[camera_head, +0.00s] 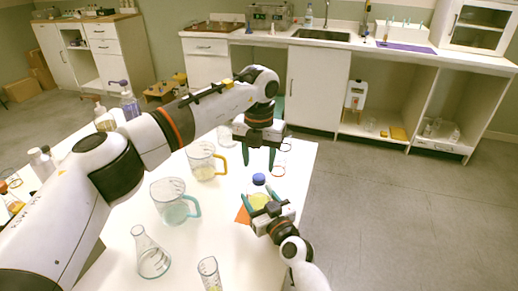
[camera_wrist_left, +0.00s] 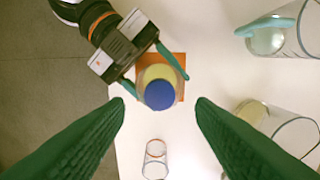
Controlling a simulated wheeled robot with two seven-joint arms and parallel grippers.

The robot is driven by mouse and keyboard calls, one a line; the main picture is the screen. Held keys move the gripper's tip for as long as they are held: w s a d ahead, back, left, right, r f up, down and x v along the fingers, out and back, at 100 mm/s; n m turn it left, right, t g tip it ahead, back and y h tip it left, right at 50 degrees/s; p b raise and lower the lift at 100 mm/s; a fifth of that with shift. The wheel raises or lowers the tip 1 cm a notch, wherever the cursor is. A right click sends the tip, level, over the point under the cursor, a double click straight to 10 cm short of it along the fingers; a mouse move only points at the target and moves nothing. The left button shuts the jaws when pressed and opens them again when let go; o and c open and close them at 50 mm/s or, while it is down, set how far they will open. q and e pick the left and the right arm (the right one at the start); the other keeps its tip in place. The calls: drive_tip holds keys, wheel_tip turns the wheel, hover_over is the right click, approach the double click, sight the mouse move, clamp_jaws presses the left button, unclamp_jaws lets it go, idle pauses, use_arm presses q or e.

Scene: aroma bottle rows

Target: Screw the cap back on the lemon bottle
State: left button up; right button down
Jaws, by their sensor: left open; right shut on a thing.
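The lemon bottle (camera_head: 259,201), with yellow contents, stands upright on an orange square mat (camera_wrist_left: 179,59). Its blue cap (camera_head: 259,179) sits at the top of the neck; the cap (camera_wrist_left: 159,95) hides the neck in the left wrist view, and I cannot tell how tight it is. My right gripper (camera_head: 258,193) is shut on the bottle's body, one finger on each side. My left gripper (camera_head: 259,168) is open and empty, pointing down above the cap. In the left wrist view its fingertips (camera_wrist_left: 160,103) are spread wide on both sides of the cap, not touching it.
A beaker with a teal handle (camera_head: 174,203) and one with a yellow handle (camera_head: 203,161) stand left of the bottle. A conical flask (camera_head: 152,260) and a small cylinder (camera_head: 209,272) stand nearer. A small glass (camera_wrist_left: 155,160) stands close to the bottle.

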sight(259, 177)
use_arm(q)
wheel_tip(259, 177, down, 5)
drive_tip(key=shift+r, duration=0.1)
idle(0.3)
drive_tip(key=c, duration=1)
drive_tip(key=m, duration=0.3)
drive_tip(key=shift+m, duration=0.3)
drive_tip(key=shift+c, duration=0.2)
drive_tip(key=m, duration=0.4)
drive_tip(key=shift+m, duration=0.4)
drive_tip(key=o, duration=1.2)
wheel_tip(259, 177, up, 12)
